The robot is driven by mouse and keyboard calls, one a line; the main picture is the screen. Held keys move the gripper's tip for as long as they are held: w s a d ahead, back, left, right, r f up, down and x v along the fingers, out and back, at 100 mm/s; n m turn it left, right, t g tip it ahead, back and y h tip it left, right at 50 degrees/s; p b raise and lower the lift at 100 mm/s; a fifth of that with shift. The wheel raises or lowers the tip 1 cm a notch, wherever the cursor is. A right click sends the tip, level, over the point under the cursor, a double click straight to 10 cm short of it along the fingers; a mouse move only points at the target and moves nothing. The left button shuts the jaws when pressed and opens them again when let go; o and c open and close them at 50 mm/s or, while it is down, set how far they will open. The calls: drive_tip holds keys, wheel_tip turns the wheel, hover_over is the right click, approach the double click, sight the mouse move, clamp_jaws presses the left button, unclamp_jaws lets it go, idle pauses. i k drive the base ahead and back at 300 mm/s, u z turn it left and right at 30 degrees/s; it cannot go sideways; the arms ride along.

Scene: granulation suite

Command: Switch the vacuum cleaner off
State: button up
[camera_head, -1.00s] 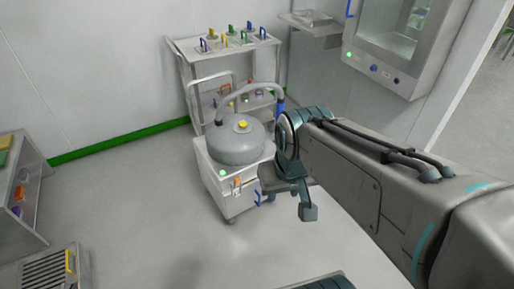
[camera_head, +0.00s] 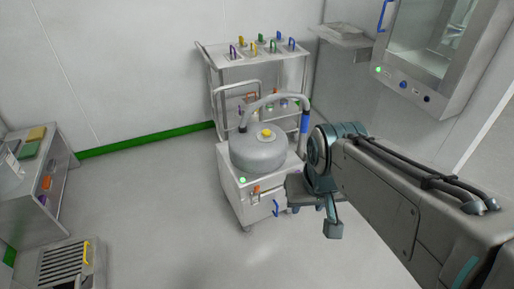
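The vacuum cleaner (camera_head: 259,152) has a grey dome with a yellow cap, on a white boxy wheeled body. A grey hose arches over it to a blue grip at its right. On its front are a lit green lamp (camera_head: 242,180), an orange switch-like part (camera_head: 256,189) and a blue handle (camera_head: 276,207). My gripper (camera_head: 315,212) hangs just right of the body's front in the picture, seemingly empty. It appears apart from the switch. Its fingers are seen edge-on, so their opening is unclear. My wrist hides the body's right side.
A steel trolley (camera_head: 250,62) with several coloured-handled items stands behind the vacuum. A glass-fronted cabinet (camera_head: 420,85) hangs at the upper right. A steel bench (camera_head: 48,195) stands at the left, with a slatted unit (camera_head: 62,268) in front. The floor left of the vacuum is clear.

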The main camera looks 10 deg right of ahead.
sight(266, 133)
drive_tip(key=k, duration=0.6)
drive_tip(key=z, duration=0.65)
drive_tip(key=i, duration=1.9)
drive_tip(key=u, duration=0.6)
